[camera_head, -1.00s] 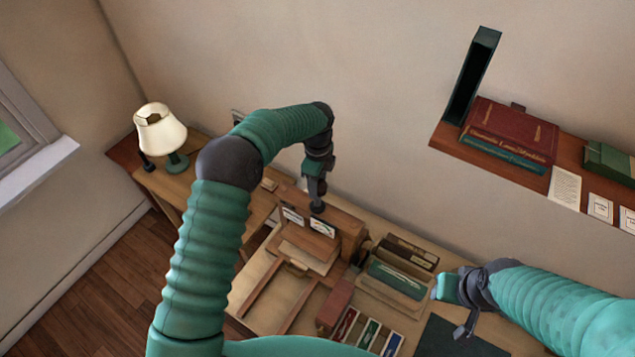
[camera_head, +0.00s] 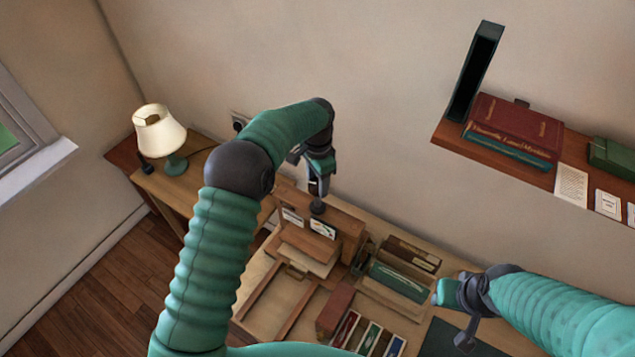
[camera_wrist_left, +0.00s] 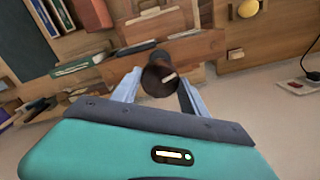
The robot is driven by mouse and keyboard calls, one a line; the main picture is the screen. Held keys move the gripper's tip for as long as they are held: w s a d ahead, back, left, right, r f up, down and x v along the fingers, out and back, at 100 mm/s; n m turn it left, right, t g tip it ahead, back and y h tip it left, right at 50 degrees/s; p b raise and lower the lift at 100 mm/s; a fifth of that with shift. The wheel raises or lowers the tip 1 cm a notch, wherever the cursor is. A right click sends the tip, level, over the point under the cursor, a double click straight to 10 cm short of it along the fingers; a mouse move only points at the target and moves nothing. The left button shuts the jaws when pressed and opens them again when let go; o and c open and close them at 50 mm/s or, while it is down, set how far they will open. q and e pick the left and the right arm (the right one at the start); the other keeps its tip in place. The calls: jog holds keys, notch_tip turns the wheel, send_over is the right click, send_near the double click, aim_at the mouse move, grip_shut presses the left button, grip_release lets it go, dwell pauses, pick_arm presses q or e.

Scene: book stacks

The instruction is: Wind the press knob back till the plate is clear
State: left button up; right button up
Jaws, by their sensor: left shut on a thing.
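The wooden press (camera_head: 345,226) stands on the desk in the head view, with small white cards on its front and a board (camera_head: 303,262) below it. The dark round press knob (camera_head: 317,208) sits at its top. My left gripper (camera_head: 318,193) comes down on the knob from above. In the left wrist view the knob (camera_wrist_left: 160,78) lies between both fingers, which are shut on it. The gap under the press plate is hidden. My right gripper (camera_head: 456,312) hangs over the desk at the right; its jaws are unclear.
A lamp (camera_head: 158,130) stands at the far left. Right of the press are a divided box of green and brown books (camera_head: 400,278), a red block (camera_head: 335,310) and a dark mat (camera_head: 455,342). A wall shelf (camera_head: 500,160) with books is at upper right.

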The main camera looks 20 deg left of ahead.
pick_arm(q)
jog(key=n, duration=0.3)
jog(key=shift+s+f+n, duration=0.1)
jog(key=shift+f+n, duration=0.15)
jog(key=shift+n, duration=0.15)
jog(key=n, duration=0.3)
jog(key=shift+s+d+n+b, duration=0.1)
jog(key=shift+n+b, duration=0.2)
jog(key=n, duration=0.4)
jog(key=shift+f, duration=0.15)
jog(key=shift+n, duration=0.9)
pick_arm(e)
jog(key=shift+f, duration=0.35)
pick_arm(q)
jog(key=shift+n, duration=0.3)
jog(key=o, duration=1.1)
jog(key=shift+o, duration=1.3)
jog(key=shift+w, duration=0.35)
pick_arm(e)
jog(key=shift+w+f, duration=0.1)
jog(key=shift+w, duration=0.25)
